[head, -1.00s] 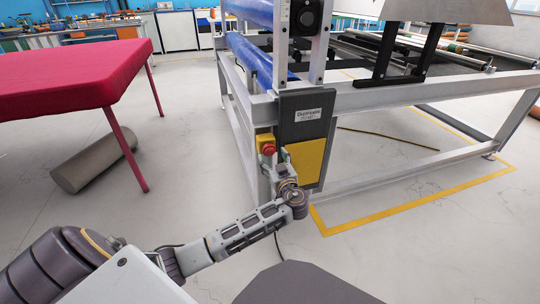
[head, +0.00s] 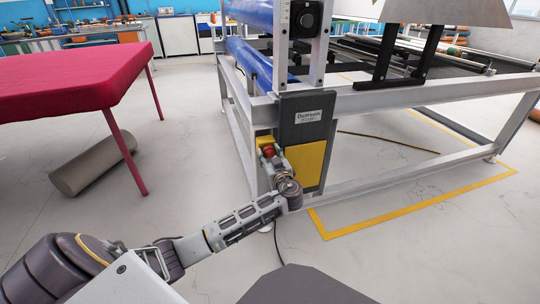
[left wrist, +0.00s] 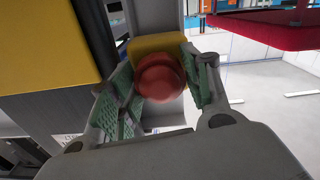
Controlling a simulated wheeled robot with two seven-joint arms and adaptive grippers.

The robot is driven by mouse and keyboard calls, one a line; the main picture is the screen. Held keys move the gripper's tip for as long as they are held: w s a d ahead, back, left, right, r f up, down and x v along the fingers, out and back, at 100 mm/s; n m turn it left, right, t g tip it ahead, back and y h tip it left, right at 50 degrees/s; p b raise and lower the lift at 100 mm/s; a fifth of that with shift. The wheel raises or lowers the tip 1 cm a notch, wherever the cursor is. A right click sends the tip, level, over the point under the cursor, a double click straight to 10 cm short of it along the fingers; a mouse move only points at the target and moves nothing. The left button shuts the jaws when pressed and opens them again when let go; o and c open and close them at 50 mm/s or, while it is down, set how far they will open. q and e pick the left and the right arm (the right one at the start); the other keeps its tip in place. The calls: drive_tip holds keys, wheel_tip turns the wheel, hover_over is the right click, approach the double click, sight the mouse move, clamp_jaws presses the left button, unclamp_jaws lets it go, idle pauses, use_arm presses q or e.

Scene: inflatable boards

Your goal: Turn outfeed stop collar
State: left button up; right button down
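The outfeed stop is a round red knob (head: 268,149) on a yellow box (head: 262,141), mounted on the machine's corner post. In the left wrist view the red knob (left wrist: 160,78) is in the middle, in front of its yellow box (left wrist: 158,43). My left gripper (head: 274,156) is at the knob. In the left wrist view its green-padded fingers (left wrist: 160,65) stand open on either side of the knob. A narrow gap shows on the right; on the left I cannot tell if the pad touches. My right gripper is not in view.
A dark panel with a label (head: 306,118) and a yellow plate (head: 306,164) sits right beside the knob. The grey machine frame (head: 440,92) extends right. A red-covered table (head: 70,80) stands left, with a roll (head: 92,165) on the floor under it.

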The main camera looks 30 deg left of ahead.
use_arm(q)
drive_tip(key=c, duration=0.4)
